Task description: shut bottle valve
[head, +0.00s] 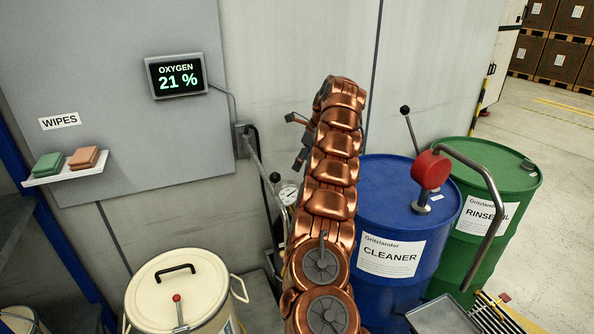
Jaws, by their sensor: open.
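My copper arm rises through the middle of the head view. My gripper (297,138) shows as small dark fingers past the arm's left edge, partly hidden by the arm. The fingers are apart, with nothing seen between them. Below it, a round pressure gauge (288,193) and a black-knobbed lever (275,178) stand by the wall, next to a grey pipe (254,153). The gripper is above these fittings and does not appear to touch them. A bottle and its valve cannot be made out clearly; my arm covers much of that spot.
A blue cleaner drum (375,290) with a red-headed pump (430,170) stands right of my arm, beside a green drum (520,190). A cream lidded bin (150,295) is at lower left. A wall display (176,76) reads oxygen 21 %. Floor at far right is open.

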